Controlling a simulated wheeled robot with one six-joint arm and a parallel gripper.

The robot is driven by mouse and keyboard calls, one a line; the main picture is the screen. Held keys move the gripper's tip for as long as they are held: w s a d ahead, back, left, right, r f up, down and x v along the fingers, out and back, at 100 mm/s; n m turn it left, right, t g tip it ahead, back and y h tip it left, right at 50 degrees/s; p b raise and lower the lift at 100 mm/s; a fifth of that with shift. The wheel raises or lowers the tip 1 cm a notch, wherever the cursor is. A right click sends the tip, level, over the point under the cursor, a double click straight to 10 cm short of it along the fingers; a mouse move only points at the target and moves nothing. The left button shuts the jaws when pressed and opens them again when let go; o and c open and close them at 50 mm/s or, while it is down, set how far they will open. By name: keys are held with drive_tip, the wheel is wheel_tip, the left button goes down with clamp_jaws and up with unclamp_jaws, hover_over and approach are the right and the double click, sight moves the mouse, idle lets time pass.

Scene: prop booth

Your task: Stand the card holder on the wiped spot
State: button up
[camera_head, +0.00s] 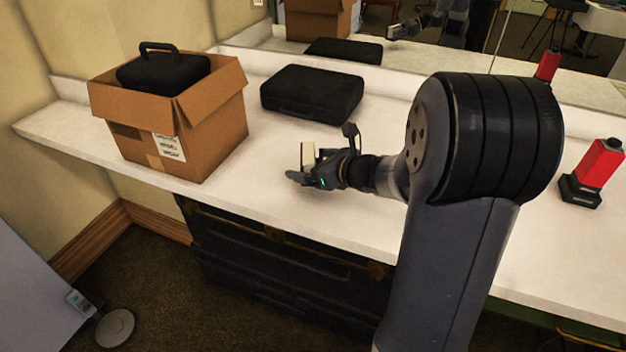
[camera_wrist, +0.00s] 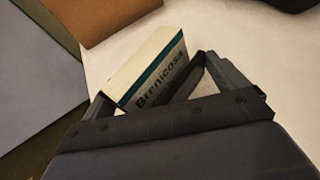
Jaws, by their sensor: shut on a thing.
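My gripper (camera_head: 312,174) is over the white counter, near its front edge. It is shut on a cream block with a teal stripe and dark lettering, which seems to be the card holder (camera_head: 307,152). In the wrist view the card holder (camera_wrist: 152,70) sits tilted between the fingers of my gripper (camera_wrist: 165,88), with a dark strip along its right side. Its lower part is hidden by the gripper. I cannot tell whether it touches the counter. I cannot make out a wiped spot on the white counter (camera_head: 260,190).
An open cardboard box (camera_head: 215,125) holding a black case (camera_head: 165,73) stands at the left. Another black case (camera_head: 313,92) lies flat behind my gripper. A red device on a black base (camera_head: 602,163) stands far right. A mirror (camera_head: 585,60) runs along the back.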

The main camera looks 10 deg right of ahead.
drive_tip(key=shift+f+b, duration=0.5)
drive_tip(key=shift+f, duration=1.25)
drive_tip(key=shift+f, duration=0.1)
drive_tip(key=shift+f, duration=0.15)
drive_tip(key=o, duration=0.7)
drive_tip(key=shift+o, duration=0.2)
drive_tip(key=shift+r, duration=0.3)
drive_tip(key=p+v, duration=0.2)
drive_tip(key=v, duration=1)
